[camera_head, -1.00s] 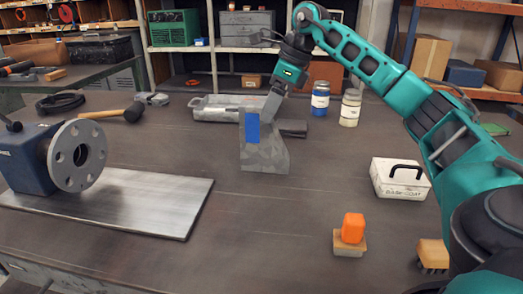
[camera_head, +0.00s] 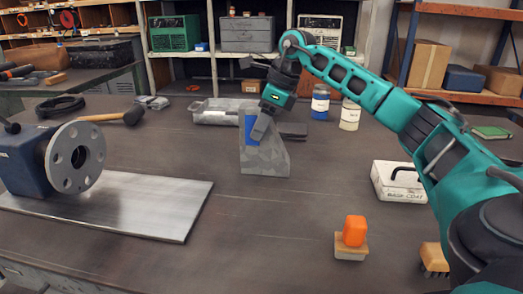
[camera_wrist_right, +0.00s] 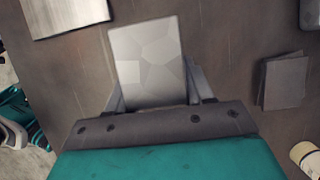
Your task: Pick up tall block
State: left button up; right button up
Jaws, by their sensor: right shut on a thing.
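The tall block (camera_head: 264,160) is grey and faceted, with a blue patch on its front and a slanted right edge. It stands upright on the table near the middle of the head view. My right gripper (camera_head: 262,126) reaches down onto its upper part and is shut on it. In the right wrist view the block (camera_wrist_right: 148,62) lies between the two fingers of the gripper (camera_wrist_right: 155,95). The fingers partly hide its upper part in the head view. My left gripper is not in view.
A metal tray (camera_head: 212,117) and a flat dark piece (camera_head: 293,130) lie close behind the block. Jars (camera_head: 350,115) stand at the back right.

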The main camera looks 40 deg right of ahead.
grip_shut()
dwell(0.3)
jog(key=shift+r, duration=0.15)
jog(key=shift+r, duration=0.1)
